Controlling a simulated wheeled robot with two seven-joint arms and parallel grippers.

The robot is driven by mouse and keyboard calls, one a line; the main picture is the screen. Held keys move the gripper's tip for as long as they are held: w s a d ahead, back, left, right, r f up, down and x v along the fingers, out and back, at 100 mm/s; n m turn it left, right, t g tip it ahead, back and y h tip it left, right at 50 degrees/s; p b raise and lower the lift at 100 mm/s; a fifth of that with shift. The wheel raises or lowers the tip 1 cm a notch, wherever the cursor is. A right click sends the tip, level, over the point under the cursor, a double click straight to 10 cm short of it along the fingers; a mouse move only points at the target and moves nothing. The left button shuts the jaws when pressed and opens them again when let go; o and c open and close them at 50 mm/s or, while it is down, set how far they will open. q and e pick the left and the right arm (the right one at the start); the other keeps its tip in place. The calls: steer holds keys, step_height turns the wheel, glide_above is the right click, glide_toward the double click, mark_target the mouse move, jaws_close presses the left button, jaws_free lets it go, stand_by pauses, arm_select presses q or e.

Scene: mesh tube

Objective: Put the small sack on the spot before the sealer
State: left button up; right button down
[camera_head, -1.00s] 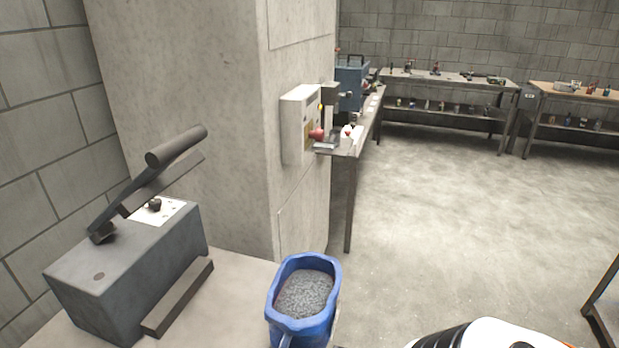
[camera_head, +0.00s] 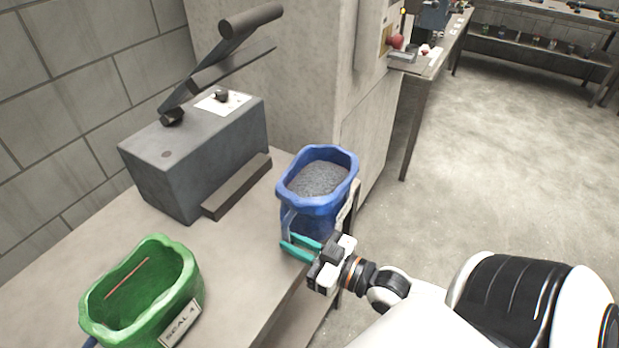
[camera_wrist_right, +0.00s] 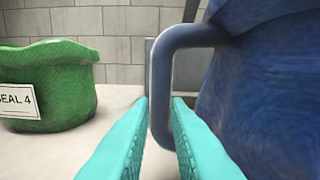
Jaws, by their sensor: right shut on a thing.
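A blue sack (camera_head: 316,210) filled with grey grains stands upright at the table's right edge, right of the sealer. My right gripper (camera_head: 301,247) has teal fingers shut on the blue sack's handle, low on its near side. In the right wrist view the blue handle (camera_wrist_right: 163,95) stands between the teal fingers (camera_wrist_right: 157,125), with the sack's body (camera_wrist_right: 250,90) to the right. The sealer (camera_head: 195,150) is a dark grey box with a raised lever arm. A dark bar (camera_head: 238,187) lies along its front. No marked spot shows there. My left gripper is out of view.
A green sack (camera_head: 187,268) tagged "SEAL 4" stands at the near left of the table (camera_head: 235,255). It also shows in the right wrist view (camera_wrist_right: 45,90). Bare tabletop lies between both sacks. A concrete pillar (camera_head: 285,90) rises behind.

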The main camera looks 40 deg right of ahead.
steer(key=shift+b+x, duration=1.6)
steer(key=shift+x, duration=5.3)
steer(key=shift+f+b, duration=0.55)
steer(key=shift+f, duration=0.4)
steer(key=c, duration=1.3)
jaws_free()
steer(key=shift+s, duration=0.1)
steer(key=shift+f, duration=0.3)
steer(key=v, duration=1.2)
steer(key=shift+r+b, duration=0.2)
steer(key=shift+b, duration=0.15)
